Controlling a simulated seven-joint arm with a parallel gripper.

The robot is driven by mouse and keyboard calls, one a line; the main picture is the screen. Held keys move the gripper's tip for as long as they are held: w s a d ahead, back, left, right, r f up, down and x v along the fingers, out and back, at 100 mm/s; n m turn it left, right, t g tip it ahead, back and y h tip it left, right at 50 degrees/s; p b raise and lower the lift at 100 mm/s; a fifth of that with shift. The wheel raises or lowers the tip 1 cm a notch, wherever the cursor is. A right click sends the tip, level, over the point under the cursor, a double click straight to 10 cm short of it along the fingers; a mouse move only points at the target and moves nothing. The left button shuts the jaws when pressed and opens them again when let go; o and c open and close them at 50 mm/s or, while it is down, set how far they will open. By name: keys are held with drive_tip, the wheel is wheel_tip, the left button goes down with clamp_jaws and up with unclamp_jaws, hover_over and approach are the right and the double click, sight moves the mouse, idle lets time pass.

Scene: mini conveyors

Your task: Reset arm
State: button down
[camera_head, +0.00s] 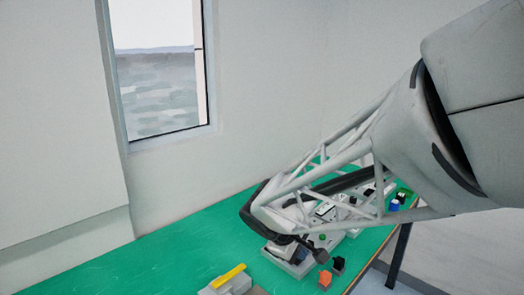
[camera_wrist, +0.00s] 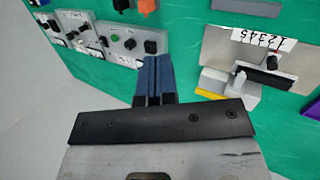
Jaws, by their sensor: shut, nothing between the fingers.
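My gripper (camera_wrist: 153,62) shows in the wrist view with its two dark blue fingers side by side and shut, nothing between them. The fingertips appear over the green table, beside a grey control panel (camera_wrist: 120,40) with knobs and buttons. Whether they touch the panel cannot be told. In the head view my arm reaches in from the upper right over the table (camera_head: 180,250), and its white lattice link hides part of the equipment. The fingers cannot be made out clearly there.
An orange cube (camera_head: 325,278) and a black cube (camera_head: 338,264) lie near the table's front edge. A grey device with a yellow bar (camera_head: 229,276) stands left of them. The table's left part is clear.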

drive_tip(key=s+d+r+m+y, duration=0.2)
drive_tip(key=s+d+m, duration=0.2)
drive_tip(key=s, duration=0.6)
drive_tip(key=s+d+r+m+y, duration=0.3)
drive_tip(key=s+d+m, duration=0.2)
drive_tip(key=s, duration=0.5)
drive_tip(key=shift+s+d+r+m+g, duration=0.25)
drive_tip(key=shift+s+d+m+g, duration=0.1)
drive_tip(key=shift+m, duration=0.25)
